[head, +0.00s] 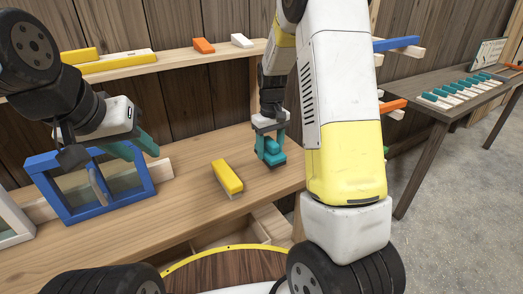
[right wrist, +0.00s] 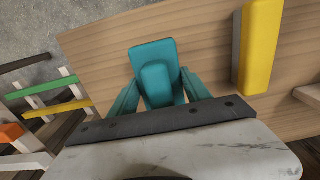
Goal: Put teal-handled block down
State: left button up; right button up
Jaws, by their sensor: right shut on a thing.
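The teal-handled block (right wrist: 152,55) is between the fingers of my right gripper (right wrist: 157,92) in the right wrist view. In the head view the block (head: 271,157) is at the lower end of my right gripper (head: 270,142), over the right end of the wooden bench (head: 190,185). I cannot tell whether its underside touches the bench top. Part of the block is hidden by the fingers. My left gripper (head: 134,149) is at the left, its teal fingers apart and empty, above and beside a blue-framed window piece (head: 105,205).
A yellow-topped block (head: 227,177) lies on the bench left of the held block; it also shows in the right wrist view (right wrist: 262,45). A shelf (head: 180,60) behind holds yellow, orange and white pieces. A side table (head: 440,105) at right carries several teal-handled blocks.

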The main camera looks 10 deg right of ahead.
notch_tip(320, 180, down, 4)
jog(key=shift+f, duration=0.25)
jog(key=shift+s, duration=0.1)
jog(key=shift+c, duration=0.7)
jog(key=o, duration=1.5)
jog(key=shift+c, duration=0.2)
jog(key=shift+f, duration=0.1)
